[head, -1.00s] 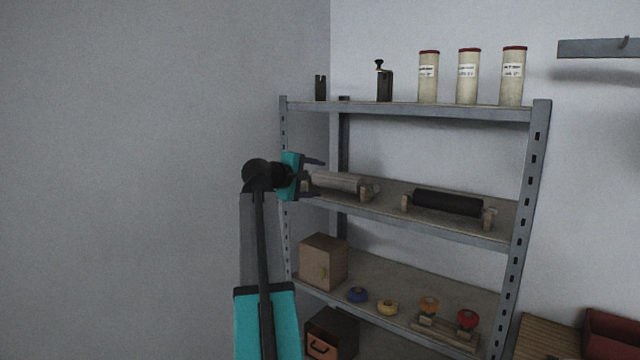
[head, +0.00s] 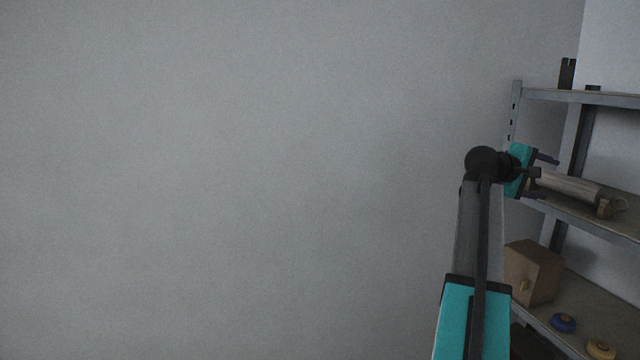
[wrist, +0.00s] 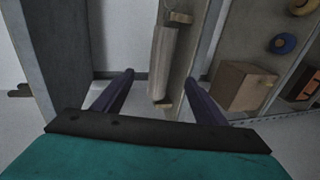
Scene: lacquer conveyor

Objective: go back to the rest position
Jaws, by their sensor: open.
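My gripper (head: 546,176) is at the left end of the metal shelf rack (head: 516,112), at the height of its middle board. Its fingers are apart and point right, toward a pale roller (head: 570,186) lying on that board. In the wrist view my gripper (wrist: 160,80) has its two dark fingers spread. The pale roller (wrist: 163,55) shows in the gap between them, and I see no finger closed on it. Whether a finger touches it I cannot tell.
A brown box (head: 532,272), a blue round item (head: 563,322) and a yellow one (head: 600,348) stand on the lower board. A dark notched block (head: 567,73) is on top. A bare grey wall (head: 250,170) fills the left; its distance is unclear.

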